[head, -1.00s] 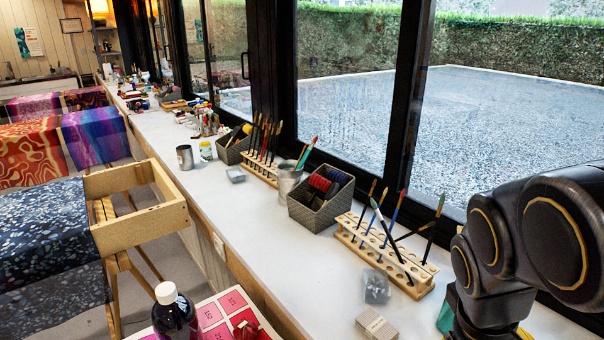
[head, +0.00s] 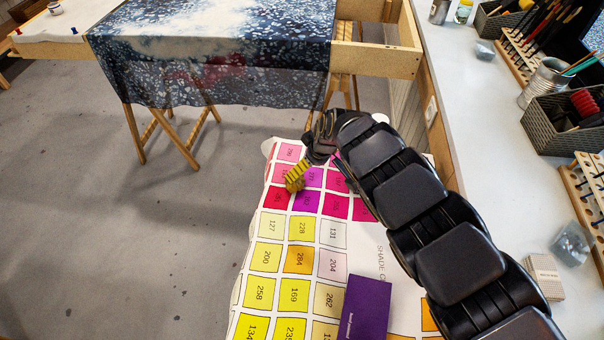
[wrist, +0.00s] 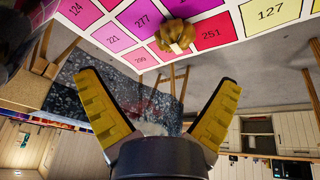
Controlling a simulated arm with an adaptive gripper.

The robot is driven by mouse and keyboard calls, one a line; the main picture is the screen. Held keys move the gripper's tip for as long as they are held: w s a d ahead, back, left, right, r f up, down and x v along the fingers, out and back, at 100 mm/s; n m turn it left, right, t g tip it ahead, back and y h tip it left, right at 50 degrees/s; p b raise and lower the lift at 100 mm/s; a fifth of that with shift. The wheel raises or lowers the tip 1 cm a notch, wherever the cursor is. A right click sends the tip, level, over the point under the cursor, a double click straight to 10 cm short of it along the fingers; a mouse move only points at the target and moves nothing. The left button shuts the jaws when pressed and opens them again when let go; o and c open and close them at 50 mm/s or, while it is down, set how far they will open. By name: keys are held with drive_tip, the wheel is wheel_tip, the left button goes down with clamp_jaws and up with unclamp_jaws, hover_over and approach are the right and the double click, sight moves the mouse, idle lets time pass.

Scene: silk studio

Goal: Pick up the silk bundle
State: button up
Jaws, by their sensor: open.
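The silk bundle (wrist: 174,36) is a golden-brown, gathered lump with a pale band. In the wrist view, it sits on the shade chart (wrist: 243,35) near square 251, beyond the fingertips. My gripper (wrist: 160,82) has two ridged yellow fingers spread wide, with nothing between them. In the head view, the bundle (head: 293,185) shows as a small golden lump at the chart's left part, close against a yellow finger of my gripper (head: 300,170). The arm hides much of the gripper there, and I cannot tell whether they touch.
A purple box (head: 366,308) lies on the chart's near part. A frame table with dark speckled fabric (head: 215,55) stands behind. A white counter (head: 485,150) at right carries a wooden brush rack (head: 585,200) and baskets. Grey floor (head: 150,240) at left is clear.

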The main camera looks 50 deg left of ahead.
sight(299, 188)
drive_tip(key=shift+g, duration=0.5)
drive_tip(key=s+f, duration=0.1)
drive_tip(key=s+a+f, duration=0.1)
drive_tip(key=f, duration=0.1)
drive_tip(key=shift+s+f, duration=0.2)
drive_tip(key=shift+x, duration=1.1)
drive_tip(key=shift+w+a+f, duration=0.2)
drive_tip(key=shift+a+f, duration=0.4)
drive_tip(key=shift+f, duration=0.25)
drive_tip(key=shift+w+a+f, duration=0.2)
drive_tip(key=shift+a+f, duration=0.45)
drive_tip(key=shift+f, duration=0.2)
drive_tip(key=shift+a+f, duration=0.15)
drive_tip(key=shift+f, duration=0.4)
drive_tip(key=c, duration=1.2)
